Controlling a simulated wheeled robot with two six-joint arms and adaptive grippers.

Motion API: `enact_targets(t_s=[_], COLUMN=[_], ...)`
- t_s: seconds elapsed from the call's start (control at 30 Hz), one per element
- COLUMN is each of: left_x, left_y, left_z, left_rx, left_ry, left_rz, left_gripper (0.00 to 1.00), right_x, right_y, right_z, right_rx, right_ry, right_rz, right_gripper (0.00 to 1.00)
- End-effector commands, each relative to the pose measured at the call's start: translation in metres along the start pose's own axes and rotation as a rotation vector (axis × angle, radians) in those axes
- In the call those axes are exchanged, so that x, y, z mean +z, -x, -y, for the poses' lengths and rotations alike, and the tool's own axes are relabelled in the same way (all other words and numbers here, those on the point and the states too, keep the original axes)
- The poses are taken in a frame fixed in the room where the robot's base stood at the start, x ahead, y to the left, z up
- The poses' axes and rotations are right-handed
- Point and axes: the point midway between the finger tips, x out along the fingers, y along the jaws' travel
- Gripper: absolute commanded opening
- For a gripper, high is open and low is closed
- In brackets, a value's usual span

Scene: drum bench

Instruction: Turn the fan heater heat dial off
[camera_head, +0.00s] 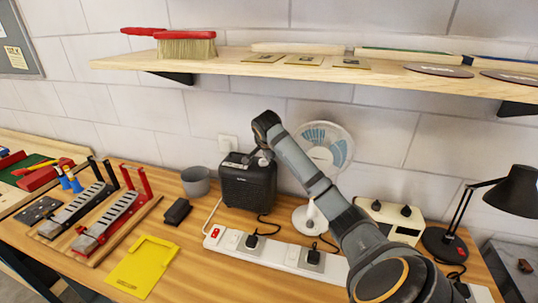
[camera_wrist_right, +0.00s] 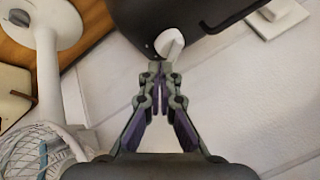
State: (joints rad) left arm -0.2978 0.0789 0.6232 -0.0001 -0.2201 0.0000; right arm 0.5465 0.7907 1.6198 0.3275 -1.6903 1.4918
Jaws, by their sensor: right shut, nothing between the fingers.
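The black fan heater (camera_head: 247,187) stands on the bench against the wall. In the right wrist view its dark body (camera_wrist_right: 190,15) fills the top, with a pale dial (camera_wrist_right: 169,43) on it. My right gripper (camera_head: 255,158) is over the heater's top in the head view and partly hides it. In the wrist view my right gripper (camera_wrist_right: 160,68) is shut and empty, its fingertips close beside the dial. I cannot tell whether they touch it. The dial's marks are not readable. My left gripper is not in view.
A white fan (camera_head: 325,147) stands right of the heater, behind my right arm. A grey cup (camera_head: 196,182) is to its left. A power strip (camera_head: 270,252) with plugs lies in front. A shelf (camera_head: 300,69) overhangs the bench. A yellow plate (camera_head: 142,266) lies front left.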

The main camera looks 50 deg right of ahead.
Motion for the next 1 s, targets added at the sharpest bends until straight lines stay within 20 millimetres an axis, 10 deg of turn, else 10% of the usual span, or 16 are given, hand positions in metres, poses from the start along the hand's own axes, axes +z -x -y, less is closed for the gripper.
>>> enact_targets(t_s=[1.0], left_x=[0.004], left_y=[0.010], left_z=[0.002], left_rx=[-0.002], left_ry=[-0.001], left_rz=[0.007], left_gripper=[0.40], right_x=[-0.002], right_y=[-0.027], right_z=[0.004], right_rx=[-0.030], right_ry=[0.057], right_rz=[0.029], right_gripper=[0.00])
